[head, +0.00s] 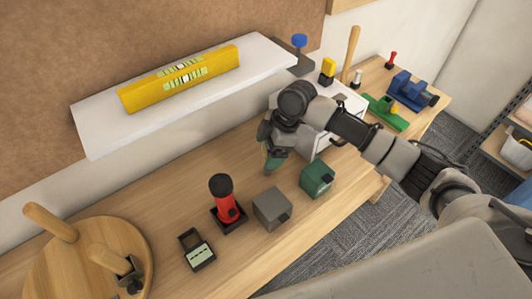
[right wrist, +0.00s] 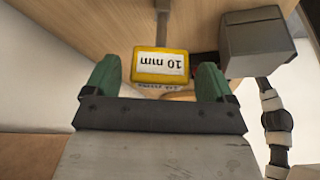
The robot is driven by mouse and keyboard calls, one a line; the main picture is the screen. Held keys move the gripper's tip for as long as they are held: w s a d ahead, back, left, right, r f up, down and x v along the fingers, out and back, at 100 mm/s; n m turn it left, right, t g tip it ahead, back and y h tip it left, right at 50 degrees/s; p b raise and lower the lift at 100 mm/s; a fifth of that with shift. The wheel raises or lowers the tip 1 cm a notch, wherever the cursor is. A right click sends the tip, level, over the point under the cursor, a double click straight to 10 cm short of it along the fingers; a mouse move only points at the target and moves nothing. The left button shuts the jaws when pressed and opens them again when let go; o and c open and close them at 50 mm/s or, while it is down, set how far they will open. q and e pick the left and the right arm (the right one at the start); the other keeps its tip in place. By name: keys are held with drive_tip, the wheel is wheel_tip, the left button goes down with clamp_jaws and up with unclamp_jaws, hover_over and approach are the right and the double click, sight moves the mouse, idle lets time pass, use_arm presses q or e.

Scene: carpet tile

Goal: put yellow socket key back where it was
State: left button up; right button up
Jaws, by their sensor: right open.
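In the right wrist view the yellow socket key (right wrist: 160,65) is a yellow block handle with an upside-down "10 mm" label and a grey shaft running up the picture. It appears between the green fingers of my open right gripper (right wrist: 158,82), with gaps on both sides. In the head view my right gripper (head: 275,160) hangs over the table, behind the green block (head: 317,178), and no yellow shows between its fingers. A small yellow-topped piece (head: 328,67) stands farther back; I cannot tell whether it is the same key. My left gripper is not in view.
A white shelf (head: 95,140) with a yellow level (head: 180,78) overhangs the table at left. A round wooden board (head: 60,270) is at front left.

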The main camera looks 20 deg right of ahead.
drive_tip(key=b+v, duration=0.1)
drive_tip(key=v, duration=0.9)
